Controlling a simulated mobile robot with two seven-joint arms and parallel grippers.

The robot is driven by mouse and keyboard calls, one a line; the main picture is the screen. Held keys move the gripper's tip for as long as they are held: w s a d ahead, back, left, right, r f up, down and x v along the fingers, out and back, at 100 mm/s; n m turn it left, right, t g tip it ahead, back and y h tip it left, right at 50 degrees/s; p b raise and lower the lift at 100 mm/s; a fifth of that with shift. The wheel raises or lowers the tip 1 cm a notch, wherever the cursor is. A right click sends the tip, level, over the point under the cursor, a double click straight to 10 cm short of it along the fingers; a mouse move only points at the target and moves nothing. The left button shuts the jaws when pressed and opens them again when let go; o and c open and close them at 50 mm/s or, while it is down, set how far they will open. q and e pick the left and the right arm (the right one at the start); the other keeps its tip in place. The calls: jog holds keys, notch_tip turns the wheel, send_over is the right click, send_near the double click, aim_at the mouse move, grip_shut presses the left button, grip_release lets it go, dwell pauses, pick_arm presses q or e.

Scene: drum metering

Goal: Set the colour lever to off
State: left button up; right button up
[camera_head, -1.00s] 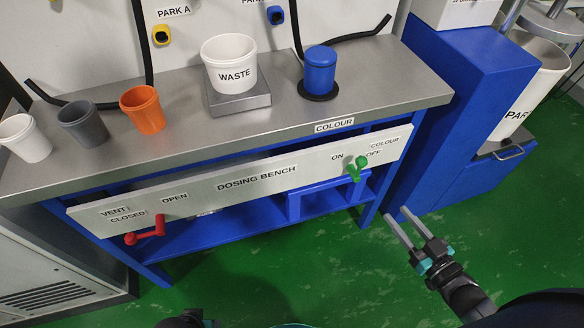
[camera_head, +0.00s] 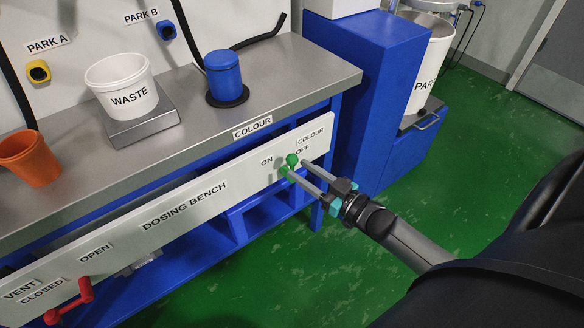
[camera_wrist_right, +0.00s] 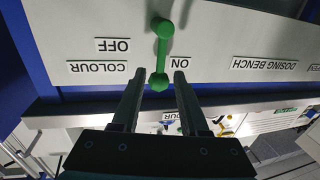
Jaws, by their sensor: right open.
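The green colour lever (camera_head: 291,159) is on the right end of the white dosing bench panel (camera_head: 185,207), beside the ON and OFF labels. In the right wrist view, which is upside down, the lever (camera_wrist_right: 160,55) stands nearly upright between the labels, closer to ON. My right gripper (camera_head: 297,169) is open, its fingertips at the lever. In the wrist view the lever's near end lies between the lines of the two fingers (camera_wrist_right: 158,92), with a gap on each side. I cannot tell whether either finger touches it. My left gripper is out of view.
A red vent lever (camera_head: 70,300) is at the panel's left end. On the steel bench top (camera_head: 255,98) stand a white waste tub (camera_head: 122,84), a blue canister (camera_head: 223,75) and an orange cup (camera_head: 28,158). A blue cabinet (camera_head: 365,85) stands to the right. Green floor is clear in front.

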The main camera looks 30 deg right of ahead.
aim_at(292, 164)
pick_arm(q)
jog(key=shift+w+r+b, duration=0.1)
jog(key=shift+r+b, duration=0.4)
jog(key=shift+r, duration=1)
pick_arm(e)
jog(key=shift+x, duration=1.95)
jog(key=shift+c, duration=0.2)
grip_shut()
jog(key=shift+w, duration=0.1)
